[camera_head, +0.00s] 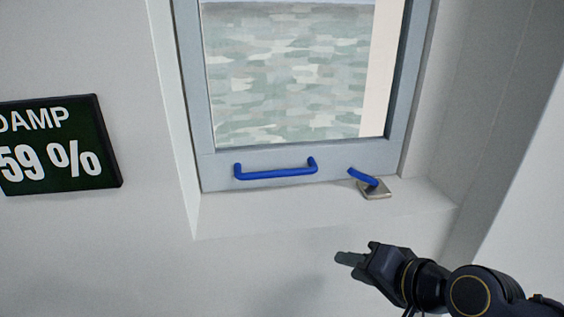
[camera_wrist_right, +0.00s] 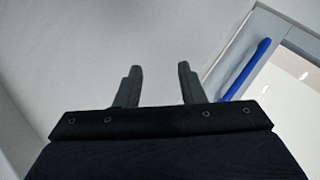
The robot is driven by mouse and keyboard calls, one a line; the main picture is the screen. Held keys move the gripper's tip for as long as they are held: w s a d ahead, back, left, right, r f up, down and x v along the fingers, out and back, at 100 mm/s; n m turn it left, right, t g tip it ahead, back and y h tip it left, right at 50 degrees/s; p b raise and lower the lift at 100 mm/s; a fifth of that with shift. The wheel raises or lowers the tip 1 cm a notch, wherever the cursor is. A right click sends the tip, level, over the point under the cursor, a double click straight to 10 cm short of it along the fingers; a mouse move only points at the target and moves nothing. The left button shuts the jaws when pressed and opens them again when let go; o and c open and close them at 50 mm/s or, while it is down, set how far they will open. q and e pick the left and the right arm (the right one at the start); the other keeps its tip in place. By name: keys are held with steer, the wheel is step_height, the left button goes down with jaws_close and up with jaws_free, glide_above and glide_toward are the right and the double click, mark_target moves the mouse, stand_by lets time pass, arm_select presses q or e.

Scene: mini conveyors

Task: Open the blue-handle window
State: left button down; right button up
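The window (camera_head: 300,155) has a grey-blue frame and sits in a white recess, with its lower edge close to the sill. A blue bar handle (camera_head: 276,172) runs along its bottom rail; a blue bar also shows at the right in the right wrist view (camera_wrist_right: 246,70). A small blue lever (camera_head: 363,177) on a metal base (camera_head: 375,190) stands at the sill, right of the bar handle. My right gripper (camera_head: 345,259) is below the sill, apart from both handles. In the right wrist view its two fingers (camera_wrist_right: 158,85) are apart with nothing between them. My left gripper is not in view.
A black sign (camera_head: 60,145) reading "DAMP 59 %" is on the wall at the left. The white sill (camera_head: 260,215) and the right recess wall (camera_head: 475,110) border the window. The space in front of the window is clear.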

mark_target(282, 176)
steer(key=w+a+r+m+t, duration=0.1)
steer(key=w+a+r+m, duration=0.1)
steer(key=w+r, duration=0.1)
steer(key=w+a+r+m+t+y, duration=0.1)
steer(key=w+a+r+m, duration=0.1)
steer(key=w+a+r, duration=0.1)
steer(key=w+a+r+m+t, duration=0.2)
steer(key=w+a+r, duration=0.1)
steer(key=w, duration=0.1)
steer(key=shift+w+r+m+y, duration=0.1)
steer(key=shift+w+m+y, duration=0.2)
steer(key=shift+m, duration=0.3)
steer(key=x, duration=0.4)
steer(key=b+x, duration=0.1)
steer(key=x, duration=0.2)
steer(key=shift+w+a+r, duration=0.1)
steer(key=shift+w+r, duration=0.05)
steer(key=shift+r, duration=0.1)
steer(key=shift+w+a, duration=0.25)
steer(key=shift+w, duration=0.35)
jaws_close()
steer(key=shift+f, duration=0.1)
